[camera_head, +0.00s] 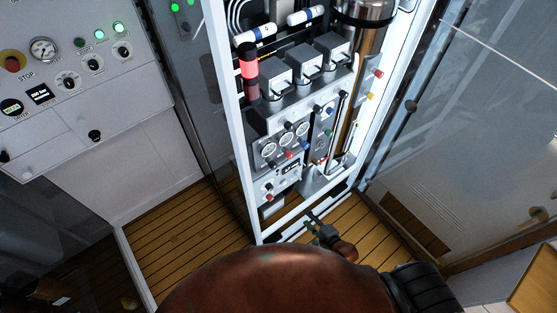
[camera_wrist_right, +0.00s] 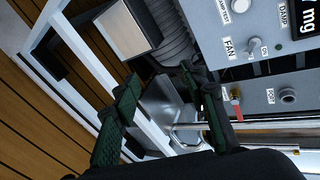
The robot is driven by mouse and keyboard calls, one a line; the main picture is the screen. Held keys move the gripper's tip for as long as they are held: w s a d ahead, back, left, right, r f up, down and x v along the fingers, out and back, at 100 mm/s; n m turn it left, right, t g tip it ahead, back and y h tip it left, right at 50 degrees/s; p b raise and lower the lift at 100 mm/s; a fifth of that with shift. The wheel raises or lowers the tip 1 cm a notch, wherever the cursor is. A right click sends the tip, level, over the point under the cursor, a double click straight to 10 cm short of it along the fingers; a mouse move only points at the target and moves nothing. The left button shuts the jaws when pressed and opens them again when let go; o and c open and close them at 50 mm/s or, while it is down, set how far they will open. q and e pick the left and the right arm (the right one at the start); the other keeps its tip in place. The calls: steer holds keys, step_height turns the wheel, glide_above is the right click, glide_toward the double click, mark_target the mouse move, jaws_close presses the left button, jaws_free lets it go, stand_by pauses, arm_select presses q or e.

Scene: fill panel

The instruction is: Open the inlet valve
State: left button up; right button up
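No label naming the inlet valve is legible, so I cannot tell for sure which part it is. My left gripper is not in view.
Chrome pipes (camera_wrist_right: 262,123) cross near the right finger. A white frame post (camera_wrist_right: 83,52) stands left of the fingers. A control cabinet (camera_head: 75,85) stands left. Slatted floor (camera_head: 180,240) is clear.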

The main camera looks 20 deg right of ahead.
steer(key=w+a+r+m+t+y+p, duration=0.1)
steer(key=w+a+r+m+p, duration=0.15)
steer(key=r, duration=0.55)
steer(key=w+a+r+m+t+y+p, duration=0.1)
steer(key=a+r+m, duration=0.15)
steer(key=r, duration=0.45)
steer(key=w+a+r+m+t+y+p, duration=0.1)
steer(key=w+r+m+p, duration=0.15)
steer(key=r, duration=0.55)
steer(key=m+t+p, duration=0.1)
steer(key=m, duration=0.3)
glide_toward(275, 168)
steer(key=w, duration=0.2)
steer(key=shift+y, duration=0.3)
steer(key=x, duration=0.3)
steer(key=p+x, duration=0.1)
steer(key=x, duration=0.2)
steer(key=shift+w+a, duration=0.25)
steer(key=shift+a, duration=0.15)
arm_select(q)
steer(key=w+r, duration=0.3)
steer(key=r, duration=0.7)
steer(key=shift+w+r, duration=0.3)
arm_select(e)
steer(key=shift+w+a+f, duration=0.1)
steer(key=shift+w+a, duration=0.05)
steer(key=shift+w, duration=0.3)
